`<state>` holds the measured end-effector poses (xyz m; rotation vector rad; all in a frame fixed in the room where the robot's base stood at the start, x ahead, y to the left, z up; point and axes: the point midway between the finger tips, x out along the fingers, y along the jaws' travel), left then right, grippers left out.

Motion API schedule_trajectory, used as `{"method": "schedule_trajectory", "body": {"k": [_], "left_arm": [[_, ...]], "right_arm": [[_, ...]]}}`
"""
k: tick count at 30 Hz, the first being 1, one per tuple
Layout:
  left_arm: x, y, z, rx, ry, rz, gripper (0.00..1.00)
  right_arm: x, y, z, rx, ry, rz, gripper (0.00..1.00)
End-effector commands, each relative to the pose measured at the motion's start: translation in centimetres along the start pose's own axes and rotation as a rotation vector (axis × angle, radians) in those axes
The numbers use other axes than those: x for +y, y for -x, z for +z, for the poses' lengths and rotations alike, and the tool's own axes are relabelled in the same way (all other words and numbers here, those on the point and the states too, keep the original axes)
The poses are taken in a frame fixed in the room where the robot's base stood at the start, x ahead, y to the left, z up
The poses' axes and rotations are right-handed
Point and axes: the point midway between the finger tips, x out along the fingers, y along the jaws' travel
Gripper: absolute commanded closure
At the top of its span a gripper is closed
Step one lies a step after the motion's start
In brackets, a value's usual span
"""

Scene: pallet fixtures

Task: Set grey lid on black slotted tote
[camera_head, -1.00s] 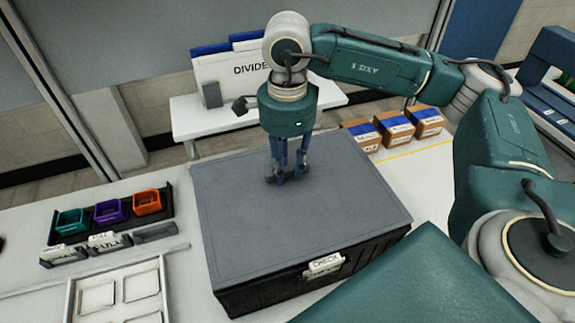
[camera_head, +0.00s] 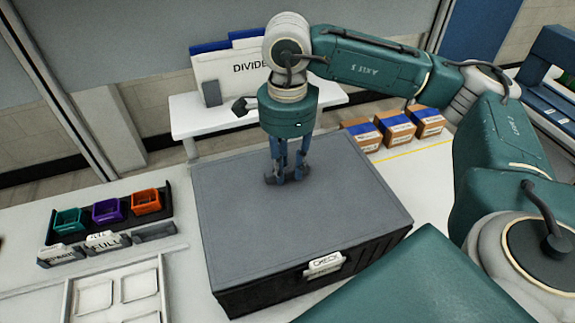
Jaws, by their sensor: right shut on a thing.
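The grey lid (camera_head: 300,215) lies flat over the top of the black slotted tote (camera_head: 270,297), and its edges look in line with the tote walls. The tote stands on the white table with a white label on its front side. My right gripper (camera_head: 288,177) points down at the middle of the lid, shut on a small dark handle there. The fingers hide most of the handle. The far side of the tote is hidden under the lid. My left gripper is not in view.
A black rack (camera_head: 110,222) with teal, purple and orange bins stands at the left, with white cards in front. A white tray (camera_head: 65,300) lies at the lower left. Several cardboard boxes (camera_head: 396,130) stand behind right. A white stand (camera_head: 190,118) with dividers is behind.

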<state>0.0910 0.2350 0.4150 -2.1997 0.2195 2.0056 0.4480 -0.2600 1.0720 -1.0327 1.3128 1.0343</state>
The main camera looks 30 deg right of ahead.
Motion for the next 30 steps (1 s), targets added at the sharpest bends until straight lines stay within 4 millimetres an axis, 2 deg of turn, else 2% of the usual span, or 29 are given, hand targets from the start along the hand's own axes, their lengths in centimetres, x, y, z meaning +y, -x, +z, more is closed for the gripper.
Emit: {"method": "schedule_trajectory", "body": {"k": [22, 23, 26, 30], "left_arm": [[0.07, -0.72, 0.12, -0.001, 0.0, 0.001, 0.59], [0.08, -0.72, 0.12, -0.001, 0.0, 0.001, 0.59], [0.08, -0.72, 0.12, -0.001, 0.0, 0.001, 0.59], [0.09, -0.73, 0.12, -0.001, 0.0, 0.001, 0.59]], "right_arm": [[-0.02, -0.58, 0.02, -0.001, 0.0, -0.001, 1.0], [-0.02, -0.58, 0.02, -0.001, 0.0, -0.001, 0.74], [-0.02, -0.58, 0.02, -0.001, 0.0, -0.001, 0.54], [-0.02, -0.6, 0.01, -0.001, 0.0, -0.001, 0.54]]}}
